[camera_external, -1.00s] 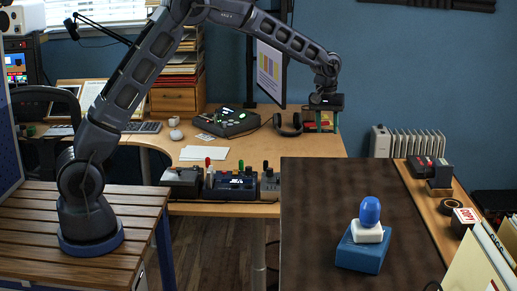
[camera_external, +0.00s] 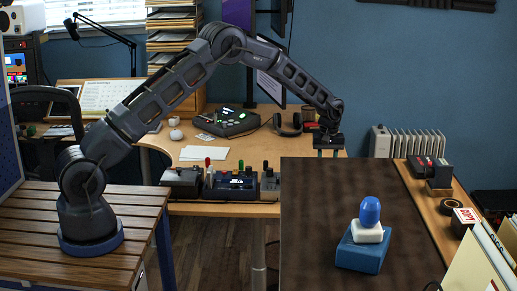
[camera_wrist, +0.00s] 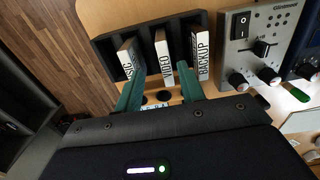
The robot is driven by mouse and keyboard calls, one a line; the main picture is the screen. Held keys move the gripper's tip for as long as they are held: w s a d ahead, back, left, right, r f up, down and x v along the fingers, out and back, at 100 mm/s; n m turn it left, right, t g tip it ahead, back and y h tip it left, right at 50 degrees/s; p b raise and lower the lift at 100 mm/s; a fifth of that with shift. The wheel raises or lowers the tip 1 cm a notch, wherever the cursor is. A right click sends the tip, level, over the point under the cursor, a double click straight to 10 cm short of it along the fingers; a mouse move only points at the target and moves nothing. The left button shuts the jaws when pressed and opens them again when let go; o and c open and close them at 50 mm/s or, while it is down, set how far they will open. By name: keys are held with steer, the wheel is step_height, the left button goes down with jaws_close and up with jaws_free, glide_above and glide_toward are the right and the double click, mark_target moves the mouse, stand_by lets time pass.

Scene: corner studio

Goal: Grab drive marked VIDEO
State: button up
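Three upright drives stand in a dark rack (camera_wrist: 103,56) in the wrist view. The drive marked VIDEO (camera_wrist: 163,55) is in the middle, a drive whose label seems to read MUSIC (camera_wrist: 127,60) is left, and one marked BACKUP (camera_wrist: 200,50) is right. My gripper (camera_wrist: 161,72) is open, its green fingers on either side of the VIDEO drive's near end in this view. The gap between fingers and drive is hard to judge. In the external view my gripper (camera_external: 328,154) points down at the desk's right end; I cannot make out the drives there.
A grey control box (camera_wrist: 262,45) with knobs stands close right of the rack. In the external view headphones (camera_external: 290,124) lie left of my gripper. A dark brown surface (camera_external: 310,210) is in front, bearing a blue block with a blue-topped white piece (camera_external: 370,232).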

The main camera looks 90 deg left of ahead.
steer(key=shift+s+a+f, duration=0.1)
steer(key=shift+s+f, duration=0.1)
steer(key=shift+f, duration=1.45)
steer(key=shift+s+a+f, duration=0.1)
steer(key=shift+s+f, duration=0.1)
steer(key=shift+f, duration=1.4)
jaws_close()
